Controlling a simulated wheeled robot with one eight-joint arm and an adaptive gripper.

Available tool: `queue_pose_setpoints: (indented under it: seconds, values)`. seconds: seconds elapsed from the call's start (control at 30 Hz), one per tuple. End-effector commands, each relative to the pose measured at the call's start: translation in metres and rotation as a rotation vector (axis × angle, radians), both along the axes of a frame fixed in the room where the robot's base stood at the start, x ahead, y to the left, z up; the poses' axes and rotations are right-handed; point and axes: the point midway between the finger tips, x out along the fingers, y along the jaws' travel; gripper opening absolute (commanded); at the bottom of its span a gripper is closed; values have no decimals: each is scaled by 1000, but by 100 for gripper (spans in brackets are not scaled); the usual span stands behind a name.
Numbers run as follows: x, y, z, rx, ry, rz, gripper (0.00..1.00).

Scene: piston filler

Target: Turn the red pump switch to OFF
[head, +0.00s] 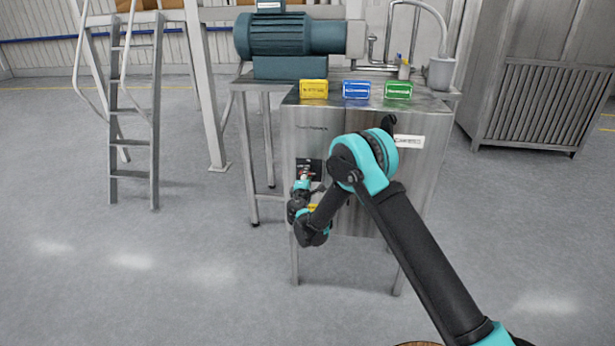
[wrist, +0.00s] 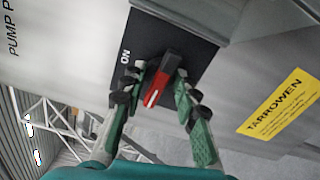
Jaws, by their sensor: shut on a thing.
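The red pump switch (wrist: 160,84) is a red handle on a black plate (wrist: 190,48), which is fixed to the steel cabinet. In the wrist view the handle slants, its lower end with a white mark leaning to the left. The word ON is printed left of the handle; I see no OFF label. My gripper (wrist: 158,76) is shut on the handle, with one finger on each side of it. In the head view my gripper (head: 304,184) is at the cabinet front, just below the black plate, and mostly hides the switch.
The steel cabinet (head: 400,165) carries yellow (head: 314,89), blue (head: 357,89) and green (head: 398,90) boxes on top. A teal motor (head: 285,35) stands behind. A yellow label (wrist: 280,105) is beside the switch plate. A ladder (head: 133,120) is at left; the floor around is clear.

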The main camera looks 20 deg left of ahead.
Motion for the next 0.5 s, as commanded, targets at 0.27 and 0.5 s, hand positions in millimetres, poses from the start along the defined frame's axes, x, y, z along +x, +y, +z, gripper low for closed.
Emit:
queue_pose_setpoints:
  seconds: [0.27,0.5]
  values:
    - [-1,1,-1,-58,-12,2,1]
    - [-1,1,-1,-64,-14,2,1]
